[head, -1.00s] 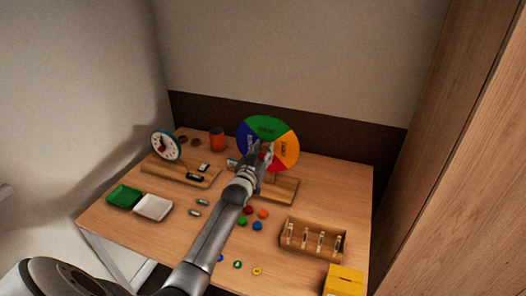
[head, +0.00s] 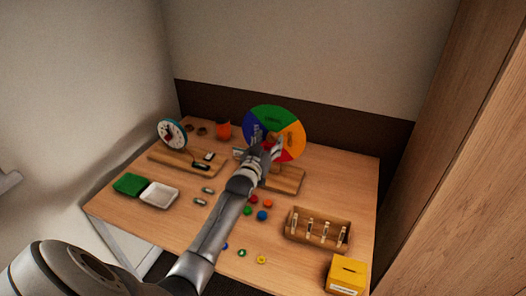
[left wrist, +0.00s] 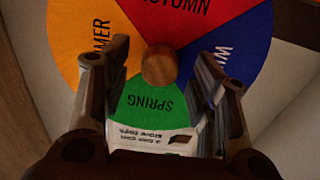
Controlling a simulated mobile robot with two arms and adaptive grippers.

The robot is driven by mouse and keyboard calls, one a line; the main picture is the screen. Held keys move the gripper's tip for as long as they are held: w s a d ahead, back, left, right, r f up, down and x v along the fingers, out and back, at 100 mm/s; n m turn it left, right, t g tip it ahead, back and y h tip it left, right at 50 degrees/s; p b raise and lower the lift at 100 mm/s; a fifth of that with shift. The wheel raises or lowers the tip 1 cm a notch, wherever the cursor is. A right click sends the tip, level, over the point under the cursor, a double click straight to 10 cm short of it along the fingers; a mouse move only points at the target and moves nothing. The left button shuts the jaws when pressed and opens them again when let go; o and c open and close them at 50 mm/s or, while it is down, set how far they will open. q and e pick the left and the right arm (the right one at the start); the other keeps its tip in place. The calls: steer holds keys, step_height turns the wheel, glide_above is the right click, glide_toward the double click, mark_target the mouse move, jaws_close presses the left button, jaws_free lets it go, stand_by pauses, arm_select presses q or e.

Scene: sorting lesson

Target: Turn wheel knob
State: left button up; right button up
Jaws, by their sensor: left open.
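The season wheel (head: 272,115) stands upright on a wooden base (head: 286,181) at the back of the table. Green is at its top, orange right, blue left and red below in the head view. In the left wrist view the wheel (left wrist: 190,25) appears turned over, with a round wooden knob (left wrist: 160,65) at its centre. My left gripper (head: 267,140) is in front of the wheel, open and empty. In the left wrist view its fingers (left wrist: 162,60) lie either side of the knob, with visible gaps. In the head view the gripper hides the knob. My right gripper is not in view.
A clock (head: 172,134) on a wooden stand and an orange cup (head: 223,131) are left of the wheel. Green (head: 130,184) and white (head: 159,195) trays lie front left. Several coloured discs, a wooden rack (head: 318,229) and a yellow box (head: 346,275) lie nearer. A wooden panel stands right.

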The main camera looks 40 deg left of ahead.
arm_select(q)
steer(key=v, duration=1.1)
steer(key=shift+s, duration=0.25)
steer(key=shift+d, duration=0.15)
